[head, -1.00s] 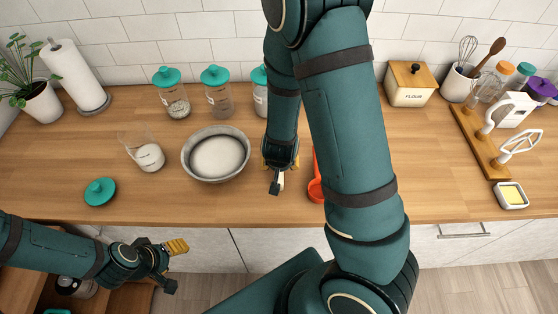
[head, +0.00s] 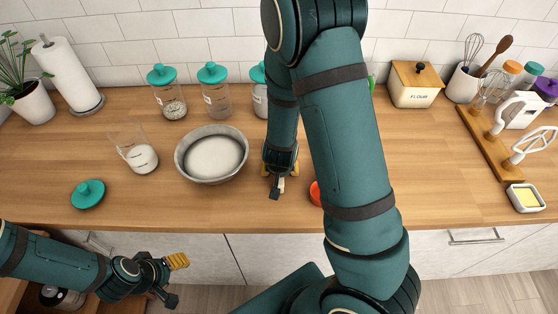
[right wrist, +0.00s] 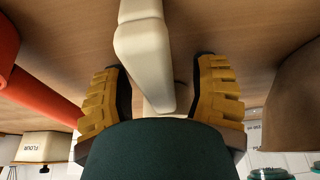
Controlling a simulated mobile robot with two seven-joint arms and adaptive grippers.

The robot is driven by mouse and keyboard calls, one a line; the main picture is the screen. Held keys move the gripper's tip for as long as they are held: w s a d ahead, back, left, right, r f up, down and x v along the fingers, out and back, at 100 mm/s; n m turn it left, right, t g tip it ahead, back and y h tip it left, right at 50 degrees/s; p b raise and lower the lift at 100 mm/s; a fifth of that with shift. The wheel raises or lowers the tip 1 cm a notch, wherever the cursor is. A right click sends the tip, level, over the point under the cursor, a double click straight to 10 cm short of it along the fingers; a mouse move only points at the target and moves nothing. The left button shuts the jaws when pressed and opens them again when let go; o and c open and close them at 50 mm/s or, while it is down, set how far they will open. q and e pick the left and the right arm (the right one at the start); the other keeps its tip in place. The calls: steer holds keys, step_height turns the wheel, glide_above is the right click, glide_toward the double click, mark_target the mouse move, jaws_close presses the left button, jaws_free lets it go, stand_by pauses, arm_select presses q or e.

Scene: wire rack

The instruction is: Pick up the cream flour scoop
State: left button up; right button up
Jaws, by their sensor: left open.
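The cream flour scoop (head: 281,186) shows only as a small pale piece at my right gripper (head: 280,172) in the head view. The rest of it is hidden by that gripper and arm. In the right wrist view the scoop's cream handle (right wrist: 145,50) runs down between the yellow-padded fingers of my right gripper (right wrist: 160,90). A gap shows beside the handle on the right, so the fingers look open around it. Contact on the left side is unclear. My left gripper (head: 173,281) is open and empty, in front of the counter's edge at lower left.
A grey bowl (head: 184,168) of white powder stands left of my right gripper. A red-orange item (head: 315,192) lies close to its right, partly behind my arm. A flour box (head: 414,90) stands at the back. The front-left counter holds a teal lid (head: 88,194).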

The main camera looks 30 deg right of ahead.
jaws_close()
steer(key=shift+r, duration=0.1)
steer(key=shift+r+p, duration=1.25)
steer(key=shift+p, duration=0.1)
steer(key=shift+r, duration=0.1)
step_height(320, 180, up, 4)
steer(key=p, duration=0.4)
steer(key=shift+f, duration=0.2)
steer(key=shift+r, duration=0.35)
steer(key=shift+r+p, duration=0.35)
steer(key=shift+r, duration=0.3)
